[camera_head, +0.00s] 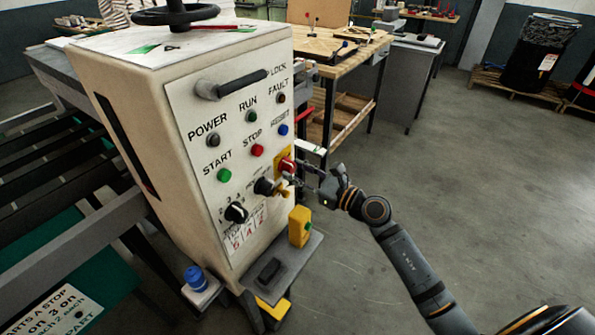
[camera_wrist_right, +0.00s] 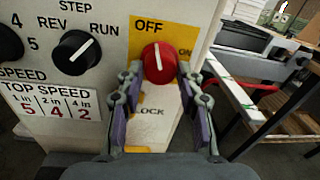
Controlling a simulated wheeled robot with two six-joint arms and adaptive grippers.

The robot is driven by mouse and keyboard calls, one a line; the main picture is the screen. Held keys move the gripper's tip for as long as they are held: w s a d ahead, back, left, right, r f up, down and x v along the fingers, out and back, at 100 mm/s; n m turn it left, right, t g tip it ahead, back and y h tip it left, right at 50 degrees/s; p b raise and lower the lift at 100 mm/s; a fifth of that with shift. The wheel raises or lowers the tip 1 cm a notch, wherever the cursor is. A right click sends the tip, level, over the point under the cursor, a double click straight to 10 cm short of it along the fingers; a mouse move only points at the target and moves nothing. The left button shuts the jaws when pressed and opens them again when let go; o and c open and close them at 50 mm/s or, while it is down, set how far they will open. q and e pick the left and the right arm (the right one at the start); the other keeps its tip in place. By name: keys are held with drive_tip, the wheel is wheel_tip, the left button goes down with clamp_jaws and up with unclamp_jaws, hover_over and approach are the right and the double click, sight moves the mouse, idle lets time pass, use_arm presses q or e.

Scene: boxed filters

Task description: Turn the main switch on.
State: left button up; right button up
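The main switch is a red round knob (camera_head: 287,165) on a yellow plate at the lower right of the machine's panel. In the right wrist view the knob (camera_wrist_right: 158,63) has a white line standing nearly upright, toward the word OFF; ON is at its right. My right gripper (camera_head: 296,172) is at the switch. In the right wrist view its two fingers (camera_wrist_right: 163,82) are spread, one on either side of the knob's lower part. A gap shows at the right finger; I cannot tell whether the left finger touches. My left gripper is not in view.
A black STEP/REV/RUN selector (camera_wrist_right: 76,52) is left of the switch. A pale LOCK plate (camera_wrist_right: 153,112) shows below the knob. Open floor lies to the right.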

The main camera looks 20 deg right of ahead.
drive_tip(key=c, duration=0.5)
drive_tip(key=shift+c, duration=0.4)
drive_tip(key=shift+r+m+p, duration=0.2)
drive_tip(key=shift+m+p, duration=0.5)
drive_tip(key=shift+p, duration=0.25)
drive_tip(key=m+p, duration=1.1)
drive_tip(key=shift+r+g, duration=0.2)
drive_tip(key=shift+g, duration=0.2)
drive_tip(key=m+p, duration=0.3)
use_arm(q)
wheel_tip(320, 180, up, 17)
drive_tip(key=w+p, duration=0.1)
use_arm(e)
drive_tip(key=shift+f+m, duration=0.1)
drive_tip(key=shift+m, duration=0.7)
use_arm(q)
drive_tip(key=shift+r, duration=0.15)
use_arm(e)
drive_tip(key=shift+f, duration=0.1)
